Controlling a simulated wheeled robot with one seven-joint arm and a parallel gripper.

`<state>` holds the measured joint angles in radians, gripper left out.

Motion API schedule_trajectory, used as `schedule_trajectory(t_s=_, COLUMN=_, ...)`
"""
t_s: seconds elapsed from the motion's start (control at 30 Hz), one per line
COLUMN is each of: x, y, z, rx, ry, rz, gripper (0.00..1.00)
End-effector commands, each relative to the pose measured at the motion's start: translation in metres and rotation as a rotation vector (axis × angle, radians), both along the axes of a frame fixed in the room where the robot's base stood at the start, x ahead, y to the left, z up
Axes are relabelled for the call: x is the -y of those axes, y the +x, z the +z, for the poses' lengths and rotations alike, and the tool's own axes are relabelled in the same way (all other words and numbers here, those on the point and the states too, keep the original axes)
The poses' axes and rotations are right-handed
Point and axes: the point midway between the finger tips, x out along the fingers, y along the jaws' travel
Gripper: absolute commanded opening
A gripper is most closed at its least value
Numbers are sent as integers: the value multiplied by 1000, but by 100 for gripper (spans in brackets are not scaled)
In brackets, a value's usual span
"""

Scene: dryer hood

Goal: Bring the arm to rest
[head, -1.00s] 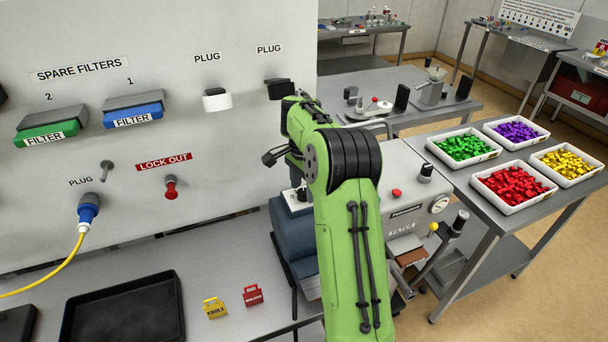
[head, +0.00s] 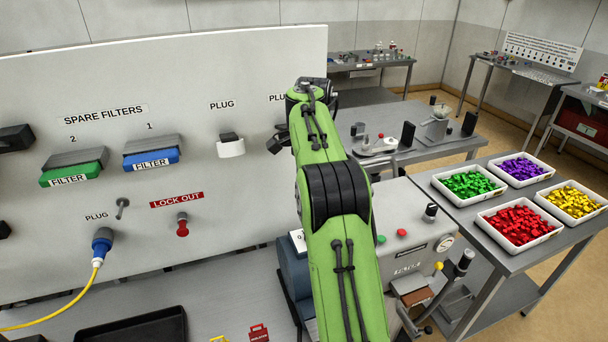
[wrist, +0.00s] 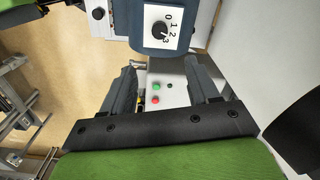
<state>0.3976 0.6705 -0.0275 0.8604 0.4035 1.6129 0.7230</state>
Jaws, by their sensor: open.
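My green arm (head: 330,190) rises through the middle of the head view, in front of the grey machine and the white panel. My gripper (wrist: 170,78) shows in the wrist view, with its two dark fingers apart and nothing between them. Beyond the fingers is a machine face with a green button (wrist: 156,87) and a red button (wrist: 155,100). A dial (wrist: 160,30) numbered from 0 to 3 is at the top of the wrist view. The gripper's fingers are not visible in the head view.
The white panel (head: 270,70) holds a green filter (head: 72,175), a blue filter (head: 150,161), a red lock-out knob (head: 182,226) and a blue plug (head: 102,242) with a yellow cable. A black tray (head: 135,326) lies below. Bins of coloured pieces stand on the right table (head: 480,240).

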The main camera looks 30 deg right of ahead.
Motion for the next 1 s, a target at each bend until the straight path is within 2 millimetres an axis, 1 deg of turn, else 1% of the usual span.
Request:
schedule_trajectory(t_s=0.23, x=-1, y=-1, z=0, rx=1, ry=-2, rz=5, gripper=60)
schedule_trajectory(t_s=0.3, x=-8, y=-5, z=6, rx=12, ry=-14, rz=48, gripper=60)
schedule_trajectory(t_s=0.37, x=-22, y=-14, z=16, rx=31, ry=-35, rz=132, gripper=60)
schedule_trajectory(t_s=0.43, x=-46, y=-33, z=27, rx=61, ry=-73, rz=275, gripper=60)
schedule_trajectory(t_s=0.53, x=-83, y=-68, z=35, rx=110, ry=-129, rz=506, gripper=60)
schedule_trajectory(t_s=0.57, x=-93, y=-80, z=35, rx=125, ry=-145, rz=574, gripper=60)
schedule_trajectory(t_s=0.6, x=-107, y=-96, z=33, rx=146, ry=-168, rz=668, gripper=60)
schedule_trajectory(t_s=0.67, x=-127, y=-122, z=27, rx=180, ry=-201, rz=804, gripper=60)
schedule_trajectory(t_s=0.7, x=-141, y=-139, z=20, rx=204, ry=-223, rz=895, gripper=60)
schedule_trajectory(t_s=0.77, x=-159, y=-167, z=6, rx=239, ry=-257, rz=1029, gripper=60)
schedule_trajectory(t_s=0.8, x=-171, y=-186, z=-5, rx=265, ry=-278, rz=1119, gripper=60)
schedule_trajectory(t_s=0.87, x=-186, y=-211, z=-25, rx=302, ry=-309, rz=1241, gripper=60)
schedule_trajectory(t_s=0.9, x=-194, y=-226, z=-38, rx=324, ry=-328, rz=1313, gripper=60)
schedule_trajectory(t_s=1.0, x=-209, y=-251, z=-65, rx=368, ry=-363, rz=1445, gripper=60)
